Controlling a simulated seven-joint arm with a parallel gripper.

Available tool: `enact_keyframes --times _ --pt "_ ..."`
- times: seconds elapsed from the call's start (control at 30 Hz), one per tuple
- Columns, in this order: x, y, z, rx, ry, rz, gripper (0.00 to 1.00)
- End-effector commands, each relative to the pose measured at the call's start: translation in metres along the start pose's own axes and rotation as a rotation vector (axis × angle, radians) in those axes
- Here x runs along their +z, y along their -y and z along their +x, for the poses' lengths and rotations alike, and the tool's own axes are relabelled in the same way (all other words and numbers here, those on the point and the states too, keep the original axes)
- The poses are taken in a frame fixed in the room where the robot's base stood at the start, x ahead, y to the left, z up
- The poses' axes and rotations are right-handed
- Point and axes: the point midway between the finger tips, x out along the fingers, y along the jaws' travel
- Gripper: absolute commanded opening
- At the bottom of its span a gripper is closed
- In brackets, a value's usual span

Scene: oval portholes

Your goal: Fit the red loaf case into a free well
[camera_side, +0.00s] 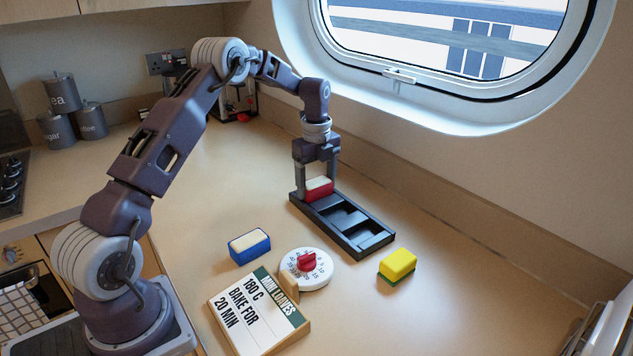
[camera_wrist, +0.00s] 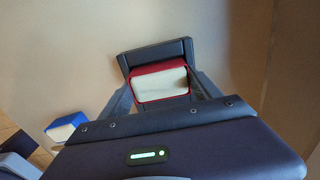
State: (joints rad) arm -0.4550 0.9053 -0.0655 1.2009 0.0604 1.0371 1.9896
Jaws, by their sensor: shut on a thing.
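The red loaf case (camera_side: 319,188) has a cream top and is held between the two fingers of my gripper (camera_side: 318,182). It also shows in the wrist view (camera_wrist: 160,82), with a finger on each side. The dark tray (camera_side: 364,252) lies on the counter below the window, with its wells in a row. The case is at the tray's far left end well, low over it or partly in it; I cannot tell whether its base touches the well floor. The other wells (camera_side: 370,236), toward the near right end, look empty.
A blue case with a cream top (camera_side: 249,246), a white timer with a red knob (camera_side: 306,268), a recipe sign (camera_side: 258,313) and a yellow-green sponge (camera_side: 397,265) stand nearer on the counter. Grey canisters (camera_side: 92,120) stand at the back left.

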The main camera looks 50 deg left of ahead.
Motion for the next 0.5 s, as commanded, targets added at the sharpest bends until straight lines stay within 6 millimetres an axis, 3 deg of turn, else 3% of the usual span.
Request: enact_keyframes --times 0.5 --pt "0.0 0.0002 -0.0067 -0.001 0.0 0.0 0.29"
